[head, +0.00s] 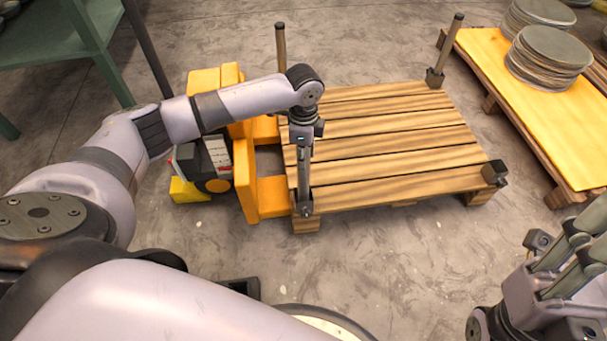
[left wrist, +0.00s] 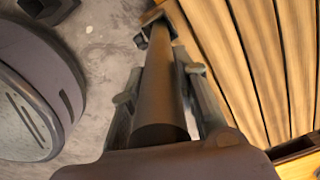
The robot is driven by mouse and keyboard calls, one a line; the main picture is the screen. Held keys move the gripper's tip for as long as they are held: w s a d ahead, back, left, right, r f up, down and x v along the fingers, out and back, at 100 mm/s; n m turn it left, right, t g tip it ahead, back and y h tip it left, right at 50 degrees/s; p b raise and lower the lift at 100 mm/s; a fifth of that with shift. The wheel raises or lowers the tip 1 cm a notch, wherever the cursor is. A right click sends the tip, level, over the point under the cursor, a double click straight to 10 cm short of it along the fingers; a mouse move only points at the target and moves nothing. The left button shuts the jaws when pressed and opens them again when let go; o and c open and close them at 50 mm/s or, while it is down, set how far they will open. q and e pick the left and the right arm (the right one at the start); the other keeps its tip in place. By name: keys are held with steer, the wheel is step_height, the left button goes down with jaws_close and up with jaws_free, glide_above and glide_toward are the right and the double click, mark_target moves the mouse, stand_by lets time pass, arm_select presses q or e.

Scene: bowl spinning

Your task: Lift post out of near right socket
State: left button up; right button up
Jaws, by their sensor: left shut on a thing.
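My left gripper (head: 304,180) points down at the pallet's near left corner and is shut on a dark post. In the left wrist view the post (left wrist: 160,100) lies between the two fingers (left wrist: 160,95), and its far end meets a small dark socket (left wrist: 150,17) at the pallet's edge. I cannot tell how deep the post sits. The near right socket (head: 494,172) shows as a dark block with no post standing in it. My right gripper (head: 590,240) is at the lower right edge, fingers apart, clear of the pallet.
The slatted wooden pallet (head: 390,150) is bare on top. Posts stand at its far left (head: 281,45) and far right (head: 446,48) corners. A yellow pallet truck (head: 245,175) adjoins its left side. A yellow-topped platform (head: 540,120) with stacked discs (head: 548,58) stands right.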

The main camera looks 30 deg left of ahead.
arm_select(q)
jaws_close()
stand_by(0.3)
steer(key=shift+r, duration=0.1)
